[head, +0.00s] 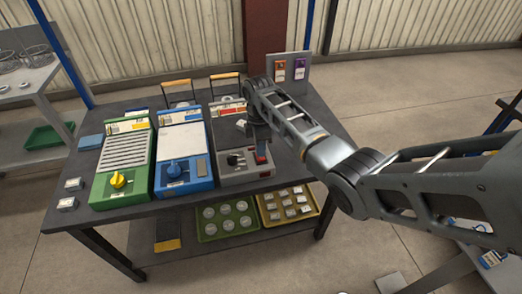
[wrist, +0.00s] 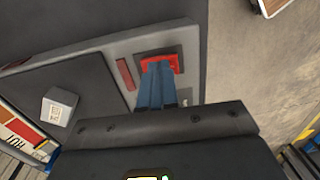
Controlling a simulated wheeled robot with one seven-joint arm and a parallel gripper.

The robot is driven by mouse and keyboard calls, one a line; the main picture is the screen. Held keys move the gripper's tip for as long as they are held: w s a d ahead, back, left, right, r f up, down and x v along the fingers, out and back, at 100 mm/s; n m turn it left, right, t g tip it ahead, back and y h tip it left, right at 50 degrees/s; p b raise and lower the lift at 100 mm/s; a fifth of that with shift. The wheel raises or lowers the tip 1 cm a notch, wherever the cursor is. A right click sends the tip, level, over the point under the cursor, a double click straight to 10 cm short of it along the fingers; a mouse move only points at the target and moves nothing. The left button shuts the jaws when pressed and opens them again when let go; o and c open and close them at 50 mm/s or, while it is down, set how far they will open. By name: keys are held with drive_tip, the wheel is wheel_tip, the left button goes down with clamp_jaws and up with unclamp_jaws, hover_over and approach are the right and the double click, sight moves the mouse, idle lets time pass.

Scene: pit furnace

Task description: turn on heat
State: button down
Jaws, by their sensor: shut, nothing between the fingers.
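A grey heating unit (head: 228,178) stands at the right end of the row of units on the dark table. Its front panel has a black knob (head: 235,159) and a red switch. In the wrist view the red switch (wrist: 172,60) sits in a dark frame, beside a dull red strip (wrist: 125,74). My gripper (head: 262,152) points down over this panel. In the wrist view its blue-grey fingers (wrist: 157,72) are together and empty, with the tips over the red switch and covering part of it. I cannot tell whether they touch it.
A blue unit (head: 184,182) and a green unit (head: 122,188) with a yellow knob stand to the left. A small pale block (wrist: 60,106) lies on the grey unit's dark top. A panel with orange and purple items (head: 289,70) stands behind. Trays (head: 228,237) fill the lower shelf.

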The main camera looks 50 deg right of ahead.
wheel_tip(320, 180, up, 8)
drive_tip(key=shift+w+d, duration=0.2)
drive_tip(key=shift+w, duration=0.05)
idle(0.4)
